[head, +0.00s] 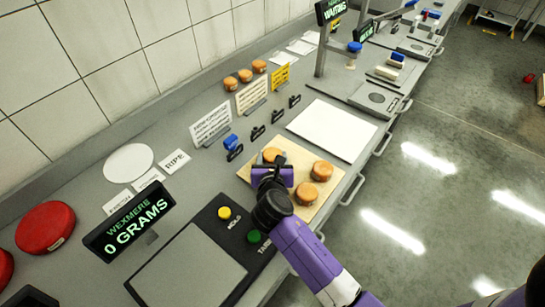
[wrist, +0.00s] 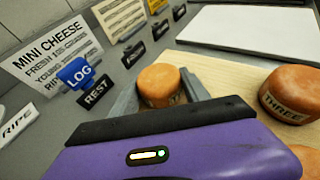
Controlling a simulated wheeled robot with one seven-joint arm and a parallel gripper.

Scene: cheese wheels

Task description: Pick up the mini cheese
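Several small orange mini cheeses sit on a pale wooden board (head: 322,198). One mini cheese (wrist: 162,84) stands between my gripper's two grey fingers in the wrist view; its label is partly hidden. It also shows in the head view (head: 271,153) just beyond my gripper (head: 269,172). My fingers are spread, one on each side of this cheese; whether they touch it is hard to tell. A second cheese (head: 321,170), marked THREE in the wrist view (wrist: 290,92), is to the right. A third (head: 307,194) is nearer the front edge.
A blue LOG piece (wrist: 77,74) stands by a REST label (wrist: 95,93) and the MINI CHEESE sign (wrist: 48,52). A scale (head: 190,268) with a 0 GRAMS display (head: 130,222) is at front left. A white board (head: 333,128) lies beyond the wooden board.

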